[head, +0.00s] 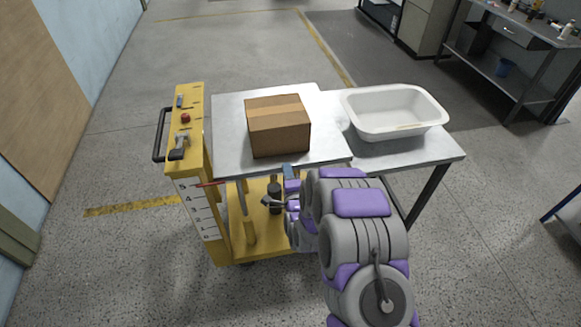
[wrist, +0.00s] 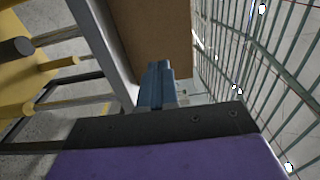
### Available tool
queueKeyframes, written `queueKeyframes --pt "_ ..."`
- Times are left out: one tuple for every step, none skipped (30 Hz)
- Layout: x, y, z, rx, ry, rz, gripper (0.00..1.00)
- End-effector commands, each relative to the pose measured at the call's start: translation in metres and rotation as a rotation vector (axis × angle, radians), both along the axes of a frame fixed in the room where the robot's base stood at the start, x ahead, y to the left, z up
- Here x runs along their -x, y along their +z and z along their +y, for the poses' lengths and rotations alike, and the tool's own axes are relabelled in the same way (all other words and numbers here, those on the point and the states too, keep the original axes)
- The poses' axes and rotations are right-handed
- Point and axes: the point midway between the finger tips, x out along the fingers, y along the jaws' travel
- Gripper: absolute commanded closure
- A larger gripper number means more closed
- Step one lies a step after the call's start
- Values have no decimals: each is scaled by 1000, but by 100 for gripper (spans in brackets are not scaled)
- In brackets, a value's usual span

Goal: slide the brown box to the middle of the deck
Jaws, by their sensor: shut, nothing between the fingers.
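The brown box (head: 278,128) is a closed cardboard box with a lighter tape strip, upright on the grey deck (head: 228,135) of a yellow cart. Bare deck shows on its left, behind it and on its right. My gripper (head: 289,172) is low at the deck's front edge, just in front of the box and toward its right side. In the wrist view, the blue fingers (wrist: 157,75) are together with nothing between them, and the brown box (wrist: 155,30) fills the area beyond them. I cannot tell whether the fingertips touch it.
A white tub (head: 394,112) stands on a grey table (head: 430,150) right of the deck. The cart's yellow tool panel (head: 188,125) rises along the deck's left side. A workbench (head: 510,40) stands at the far right. The floor behind the deck is open.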

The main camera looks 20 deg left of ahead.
Motion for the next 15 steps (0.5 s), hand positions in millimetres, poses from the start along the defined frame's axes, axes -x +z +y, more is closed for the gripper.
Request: queueKeyframes --pt "-6 0 4 -2 0 -3 100" --pt "-10 -1 7 -1 0 -4 100" --pt "-16 -1 10 0 0 -4 100" --pt "-20 -2 13 1 0 -4 100" --pt "-24 -2 15 1 0 -4 100" --pt "-28 -2 19 2 0 -4 100" --pt "-32 -3 21 3 0 -3 100" --pt "-36 -3 23 3 0 -2 100" --pt "-41 -3 27 3 -1 -3 100" --pt "-45 -3 29 3 -1 -3 100" --pt "-48 -3 31 2 -1 -4 100" --pt "-53 -3 34 3 -1 -3 100" --pt "-57 -3 36 3 -1 -2 100" --pt "-60 -3 38 2 0 -2 100" --pt "-65 -2 40 1 0 -4 100"
